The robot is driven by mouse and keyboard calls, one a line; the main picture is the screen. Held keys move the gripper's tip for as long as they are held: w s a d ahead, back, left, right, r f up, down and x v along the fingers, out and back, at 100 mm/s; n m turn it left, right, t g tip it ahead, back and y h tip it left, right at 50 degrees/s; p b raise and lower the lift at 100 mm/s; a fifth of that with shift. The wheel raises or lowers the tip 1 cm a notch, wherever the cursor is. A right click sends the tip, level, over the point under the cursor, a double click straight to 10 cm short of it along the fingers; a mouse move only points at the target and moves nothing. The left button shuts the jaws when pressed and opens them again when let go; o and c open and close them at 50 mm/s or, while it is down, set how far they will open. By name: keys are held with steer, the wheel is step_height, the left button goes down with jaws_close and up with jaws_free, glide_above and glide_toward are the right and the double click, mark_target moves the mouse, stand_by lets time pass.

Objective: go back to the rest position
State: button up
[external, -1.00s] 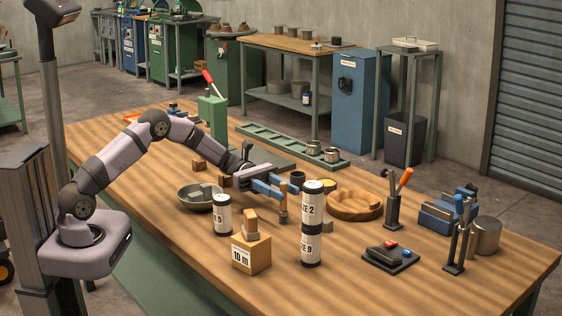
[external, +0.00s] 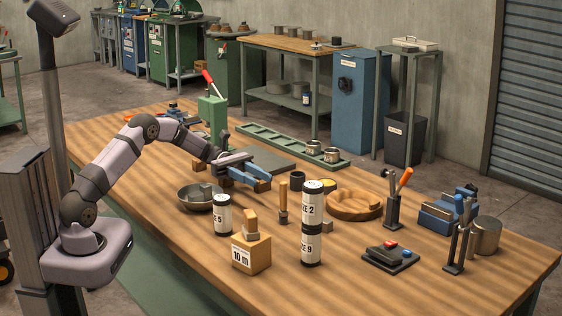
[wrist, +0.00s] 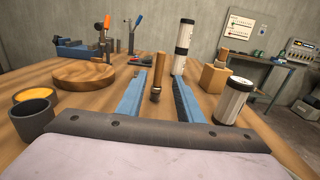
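My gripper (external: 266,180) is above the table, left of its middle in the external view. Its two blue fingers (wrist: 133,95) are spread apart in the wrist view, with nothing held between them. A wooden-handled tool (external: 283,203) stands upright on the table just beyond the fingertips. It also shows in the wrist view (wrist: 158,72), in line with the gap between the fingers and apart from both. My arm is bent and reaches out from its base at the left.
A dark cup (external: 297,180), stacked white cylinders (external: 311,225), a shorter cylinder (external: 222,217), a wooden block (external: 251,254) and a round wooden dish (external: 354,206) stand around. A green press (external: 212,112) is behind the arm.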

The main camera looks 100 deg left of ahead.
stand_by(0.3)
steer(key=s+d+r+m+g+y+p, duration=0.1)
steer(key=s+d+r+m+g+p, duration=0.1)
steer(key=d+p, duration=0.2)
steer(key=s+d+r+m+g+y+p, duration=0.2)
steer(key=d+r+m+g+p, duration=0.1)
steer(key=p, duration=0.4)
steer(key=s+d+r+m+g+y+p, duration=0.1)
steer(key=s+d+r+m+g+p, duration=0.1)
steer(key=d+p, duration=0.4)
steer(key=shift+s+d+r+m+y, duration=0.1)
steer(key=shift+s+r+m+y, duration=0.2)
steer(key=shift+s+r, duration=0.25)
steer(key=s+d+f+m+g+y+b, duration=0.2)
steer(key=s+d+f+m, duration=0.4)
steer(key=m, duration=0.3)
steer(key=s+d+f+m+g+y+b, duration=0.3)
steer(key=s+d+f+m+y, duration=0.3)
steer(key=s+m, duration=0.3)
steer(key=shift+s+d+f+m+g, duration=0.2)
steer(key=shift+d+m+g, duration=0.2)
steer(key=shift+d+m, duration=0.3)
